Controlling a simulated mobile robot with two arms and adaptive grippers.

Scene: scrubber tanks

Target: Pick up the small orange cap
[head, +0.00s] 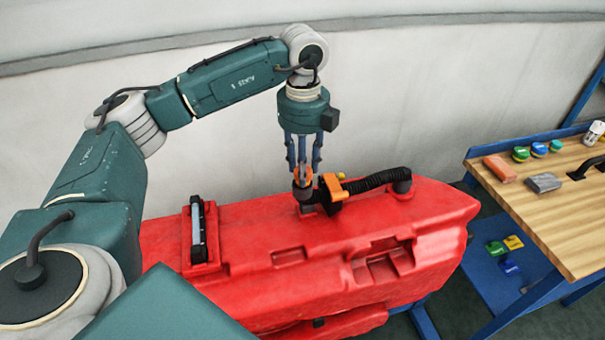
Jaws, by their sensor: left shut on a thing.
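My left gripper (303,172) points straight down over the red tank (240,240). Its fingers are shut on the small orange cap (302,174), which shows as a bit of orange between the fingertips. The cap is right above a dark round fitting (303,192) on the tank top; I cannot tell whether it touches the fitting. The fingers hide part of the cap. My right gripper is not in view.
An orange clamp-like part (333,187) sits close right of the fingers, at the end of a black ribbed hose (370,182). A black-and-grey handle (198,230) is on the tank's left. A wooden workbench (550,225) with small items stands right.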

